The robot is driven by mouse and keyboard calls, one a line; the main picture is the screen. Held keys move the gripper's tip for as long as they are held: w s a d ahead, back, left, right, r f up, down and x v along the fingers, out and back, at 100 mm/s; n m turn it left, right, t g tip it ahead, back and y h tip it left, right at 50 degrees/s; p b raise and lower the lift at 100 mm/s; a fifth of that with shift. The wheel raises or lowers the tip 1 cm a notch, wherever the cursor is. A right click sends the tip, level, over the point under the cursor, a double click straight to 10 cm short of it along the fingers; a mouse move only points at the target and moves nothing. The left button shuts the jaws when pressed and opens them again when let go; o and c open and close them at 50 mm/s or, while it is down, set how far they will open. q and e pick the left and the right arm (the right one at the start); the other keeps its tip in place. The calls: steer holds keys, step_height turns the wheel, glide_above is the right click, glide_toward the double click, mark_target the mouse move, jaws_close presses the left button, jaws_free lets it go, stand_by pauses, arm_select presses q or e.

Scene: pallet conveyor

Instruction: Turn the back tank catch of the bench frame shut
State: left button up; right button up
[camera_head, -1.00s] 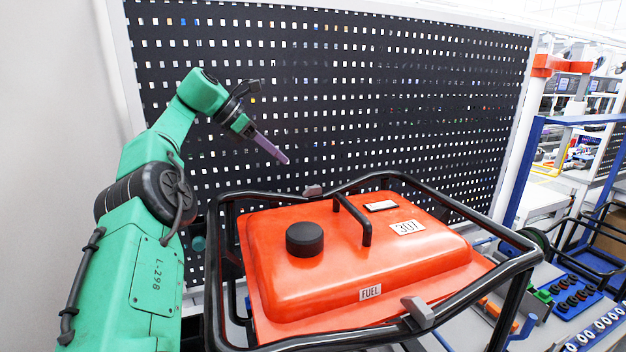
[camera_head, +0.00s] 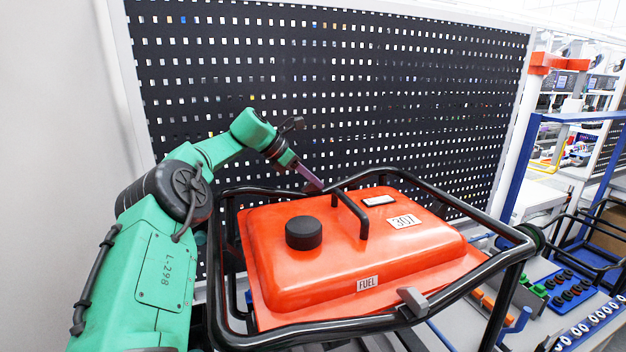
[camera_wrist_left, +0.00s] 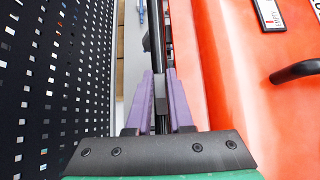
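The bench frame (camera_head: 238,329) is a black tube frame around an orange fuel tank (camera_head: 290,272). My left gripper (camera_head: 315,184) points down at the frame's back bar, and its fingertips hide most of the back tank catch in the head view. In the left wrist view, the two purple fingers (camera_wrist_left: 162,88) stand on either side of a small grey block, the back catch (camera_wrist_left: 160,95), over the black bar. I cannot tell whether they press on it. A grey front catch (camera_head: 415,302) sits on the front bar. My right gripper is not in view.
A black filler cap (camera_head: 304,233) and a black handle (camera_head: 352,214) rise from the tank top near my left gripper. A dark perforated panel (camera_head: 400,90) stands close behind the frame. Blue and green parts (camera_head: 572,290) lie on the right.

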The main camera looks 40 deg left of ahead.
arm_select(q)
jaws_close()
